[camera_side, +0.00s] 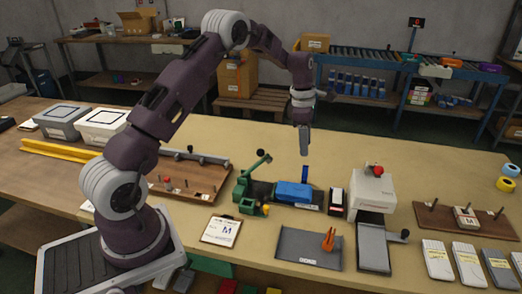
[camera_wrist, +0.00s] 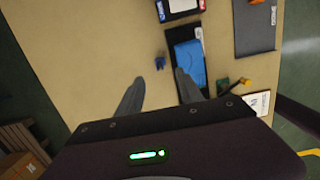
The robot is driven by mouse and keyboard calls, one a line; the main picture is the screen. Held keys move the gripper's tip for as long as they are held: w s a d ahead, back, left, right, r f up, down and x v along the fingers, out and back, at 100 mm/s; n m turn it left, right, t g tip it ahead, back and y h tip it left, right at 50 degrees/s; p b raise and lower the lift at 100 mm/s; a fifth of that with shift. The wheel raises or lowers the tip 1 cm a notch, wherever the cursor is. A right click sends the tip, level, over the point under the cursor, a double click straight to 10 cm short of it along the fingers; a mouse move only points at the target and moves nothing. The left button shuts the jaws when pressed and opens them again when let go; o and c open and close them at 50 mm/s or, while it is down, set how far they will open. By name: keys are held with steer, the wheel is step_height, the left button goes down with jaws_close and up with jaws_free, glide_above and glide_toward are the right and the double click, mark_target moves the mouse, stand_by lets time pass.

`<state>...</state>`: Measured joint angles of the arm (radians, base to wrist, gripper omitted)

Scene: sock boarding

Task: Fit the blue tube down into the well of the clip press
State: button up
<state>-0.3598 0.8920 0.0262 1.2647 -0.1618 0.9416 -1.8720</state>
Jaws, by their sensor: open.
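A small dark blue tube (camera_side: 305,175) stands upright on the table, just behind the blue block on the dark mat. In the wrist view the tube (camera_wrist: 160,62) shows beyond and between my fingertips, apart from both. My gripper (camera_side: 304,152) points down above the tube, open and empty; its two fingers (camera_wrist: 158,84) are spread apart in the wrist view. A green lever press (camera_side: 250,184) with a black knob stands left of the blue block. A white machine (camera_side: 372,188) with a red knob stands to the right. I cannot tell which is the clip press, and no well is clearly visible.
A blue block (camera_side: 293,192) lies on a dark mat in front of the tube. A small black-and-white box (camera_side: 336,201), a grey tray (camera_side: 290,247) with an orange item, and a clipboard (camera_side: 221,231) lie nearby. The table behind the tube is clear.

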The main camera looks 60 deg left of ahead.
steer(key=s+d+r+m+t, duration=0.1)
steer(key=s+d+r+m, duration=0.45)
steer(key=r, duration=0.35)
steer(key=s+d+r+m+t, duration=0.1)
steer(key=s+d+r+m, duration=0.5)
steer(key=r, duration=0.4)
steer(key=s+d+m+t, duration=0.1)
steer(key=s+d+m, duration=0.1)
steer(key=s+m, duration=0.5)
steer(key=s+d+m+t+y, duration=0.1)
steer(key=s+d+m, duration=0.2)
steer(key=s+m, duration=0.5)
steer(key=s, duration=0.9)
steer(key=shift+s+t, duration=0.15)
steer(key=shift+t, duration=0.15)
